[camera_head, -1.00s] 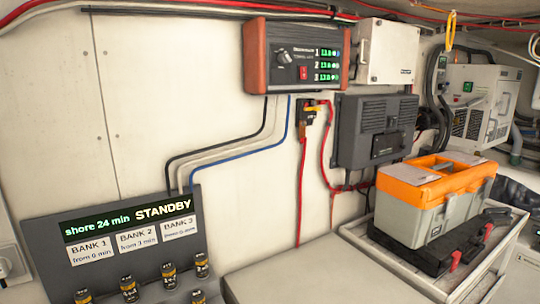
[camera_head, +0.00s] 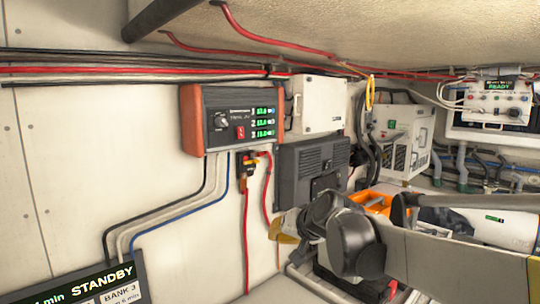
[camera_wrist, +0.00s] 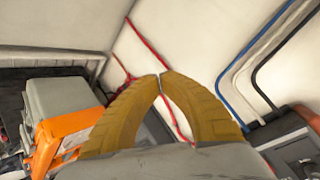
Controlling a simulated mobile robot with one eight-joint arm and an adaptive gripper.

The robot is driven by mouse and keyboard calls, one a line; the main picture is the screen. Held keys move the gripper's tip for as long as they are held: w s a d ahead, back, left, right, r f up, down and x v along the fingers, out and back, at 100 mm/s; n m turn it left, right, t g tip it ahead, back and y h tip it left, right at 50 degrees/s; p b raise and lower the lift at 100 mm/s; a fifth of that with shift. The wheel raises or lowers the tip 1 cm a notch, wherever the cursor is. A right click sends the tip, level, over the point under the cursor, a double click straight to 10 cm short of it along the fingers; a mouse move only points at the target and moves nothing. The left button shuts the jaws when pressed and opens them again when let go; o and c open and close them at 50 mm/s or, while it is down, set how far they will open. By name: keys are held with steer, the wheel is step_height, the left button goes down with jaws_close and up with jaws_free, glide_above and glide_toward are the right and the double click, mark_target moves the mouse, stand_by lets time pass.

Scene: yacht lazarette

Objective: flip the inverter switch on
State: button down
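A control panel (camera_head: 232,118) with reddish-brown ends is on the wall at centre-left. It has a black knob, a red rocker switch (camera_head: 240,132) and several green readouts. Its lettering is too small to read, and I cannot tell the rocker's position or whether it is the inverter switch. My gripper (camera_head: 283,230) is below and right of this panel, in front of the wall. In the wrist view my gripper (camera_wrist: 161,74) has both yellow fingertips meeting, with nothing between them. Part of a panel (camera_wrist: 295,155) shows upside down at the lower right there.
A dark finned box (camera_head: 312,165), a white box (camera_head: 319,103) and red cables (camera_head: 246,240) are on the wall. An orange-and-grey toolbox (camera_wrist: 65,135) stands on the shelf, partly behind my arm. A panel reading READY (camera_head: 497,97) is at far right. A STANDBY display (camera_head: 90,285) is lower left.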

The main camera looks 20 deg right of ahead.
steer(key=w+d+r+m+t+p, duration=0.25)
steer(key=w+d+r, duration=0.25)
steer(key=w+d, duration=0.45)
steer(key=m+t+h+p, duration=0.2)
steer(key=m+h+p, duration=0.25)
steer(key=p, duration=0.25)
glide_toward(326, 166)
steer(key=s+a+f, duration=0.1)
steer(key=s+a, duration=0.1)
steer(key=d+f+m+t+p, duration=0.1)
steer(key=d+f+m+p, duration=0.1)
steer(key=d, duration=0.7)
steer(key=shift+w+d+m+h+p, duration=0.35)
steer(key=shift+w+m+h, duration=0.1)
steer(key=shift+m, duration=0.35)
steer(key=shift+f, duration=0.1)
steer(key=shift+w+a+r+p, duration=0.15)
steer(key=shift+w+a+p, duration=0.3)
steer(key=shift+w, duration=0.9)
steer(key=shift+w+a+r+p, duration=0.25)
steer(key=shift+w+a, duration=0.45)
steer(key=shift+w, duration=0.65)
steer(key=shift+w+a+r+p, duration=0.1)
steer(key=shift+w+a+p, duration=0.35)
steer(key=shift+w, duration=0.9)
steer(key=shift+a, duration=0.1)
